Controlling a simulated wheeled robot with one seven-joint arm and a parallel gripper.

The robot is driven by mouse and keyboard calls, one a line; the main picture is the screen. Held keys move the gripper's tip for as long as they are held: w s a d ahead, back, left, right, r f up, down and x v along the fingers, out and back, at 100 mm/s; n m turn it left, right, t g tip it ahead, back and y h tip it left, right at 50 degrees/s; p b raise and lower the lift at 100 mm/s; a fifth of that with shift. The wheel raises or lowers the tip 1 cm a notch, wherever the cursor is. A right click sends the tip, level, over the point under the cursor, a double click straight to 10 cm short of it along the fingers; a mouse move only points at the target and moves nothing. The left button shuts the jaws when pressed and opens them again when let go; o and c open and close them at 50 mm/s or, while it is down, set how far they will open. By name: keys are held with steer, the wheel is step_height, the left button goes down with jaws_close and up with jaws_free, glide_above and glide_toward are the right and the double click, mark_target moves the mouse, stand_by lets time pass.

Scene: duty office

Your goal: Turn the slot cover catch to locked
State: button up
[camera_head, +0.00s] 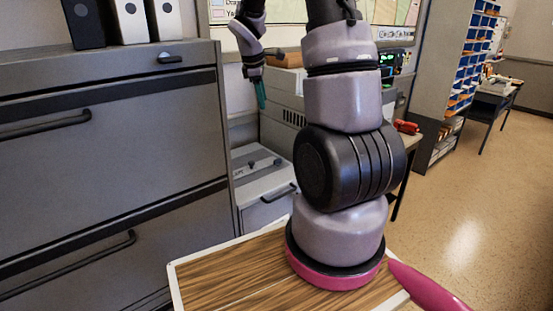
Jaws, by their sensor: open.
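My gripper (261,95) hangs from my arm left of the picture's middle, its teal fingertips pointing down. It is open, with nothing seen between the fingers. Below it stands a low grey box (262,209) with a dark handle on its front. On the box's top are a small dark knob (251,164), another small dark piece at the right and a label too small to read. The knob may be the slot cover catch, but I cannot tell its setting. My gripper is above the box, apart from it.
A large grey drawer cabinet (110,150) with binders (130,22) on top stands close at left. A light grey machine (284,92) stands behind the box. A red object (406,127) lies on a table at right. Floor (470,200) at right is clear.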

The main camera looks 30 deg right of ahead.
mark_target(278, 163)
steer(key=w+d+f+n, duration=0.2)
steer(key=d+f, duration=0.1)
steer(key=f, duration=0.6)
steer(key=w+d+f+n+g+h, duration=0.1)
steer(key=w+d+f+n, duration=0.1)
steer(key=f, duration=0.8)
steer(key=w+d+f+n, duration=0.3)
steer(key=d+f+n, duration=0.1)
steer(key=f, duration=0.5)
steer(key=shift+f+g, duration=0.3)
steer(key=shift+f, duration=0.05)
jaws_close()
